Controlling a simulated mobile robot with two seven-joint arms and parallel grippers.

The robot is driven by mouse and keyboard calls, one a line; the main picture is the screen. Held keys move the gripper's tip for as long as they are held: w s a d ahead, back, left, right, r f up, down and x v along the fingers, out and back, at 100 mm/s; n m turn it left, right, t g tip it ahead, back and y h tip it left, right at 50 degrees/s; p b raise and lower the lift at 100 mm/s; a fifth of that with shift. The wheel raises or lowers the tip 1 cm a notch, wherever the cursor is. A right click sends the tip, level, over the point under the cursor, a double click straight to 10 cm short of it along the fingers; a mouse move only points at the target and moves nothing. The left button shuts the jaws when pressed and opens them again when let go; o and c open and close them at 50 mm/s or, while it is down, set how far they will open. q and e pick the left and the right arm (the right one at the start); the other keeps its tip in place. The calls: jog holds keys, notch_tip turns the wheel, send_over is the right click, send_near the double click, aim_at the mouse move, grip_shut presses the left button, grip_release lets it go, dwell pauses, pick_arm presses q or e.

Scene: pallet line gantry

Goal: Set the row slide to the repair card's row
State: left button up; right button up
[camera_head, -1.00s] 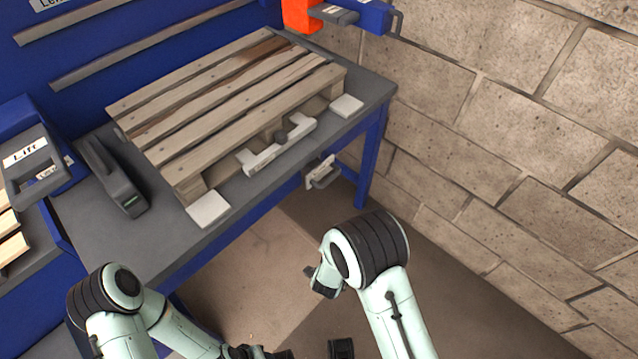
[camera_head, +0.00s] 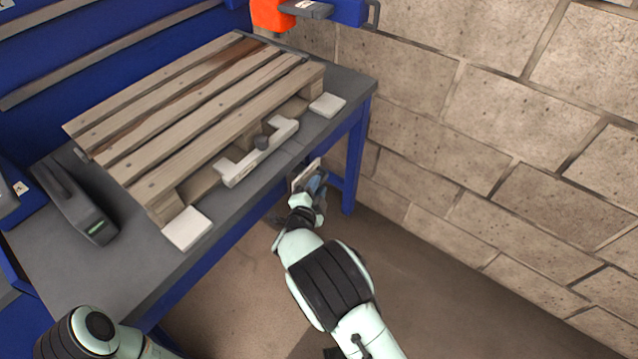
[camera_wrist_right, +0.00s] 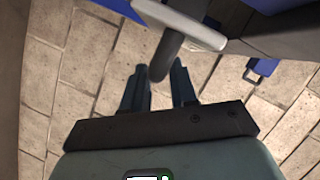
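My right gripper (camera_wrist_right: 160,86) is at a handle plate (camera_head: 304,174) on the bench's front side, below the slide. In the right wrist view the plate (camera_wrist_right: 182,24) carries a dark handle (camera_wrist_right: 167,55), whose end is between my two open fingers; I cannot tell whether they touch it. I cannot make out a repair card. My left gripper is out of view.
White pads (camera_head: 187,229) and (camera_head: 327,105) lie at the pallet's near corners. A dark handheld device (camera_head: 75,205) rests on the bench (camera_head: 70,275) at left. An orange and blue fixture (camera_head: 300,12) is at the top. A block wall (camera_head: 480,130) stands at right.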

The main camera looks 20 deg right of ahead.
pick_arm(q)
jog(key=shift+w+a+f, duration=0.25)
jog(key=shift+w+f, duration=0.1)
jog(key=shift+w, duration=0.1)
pick_arm(e)
jog(key=shift+x, duration=1.45)
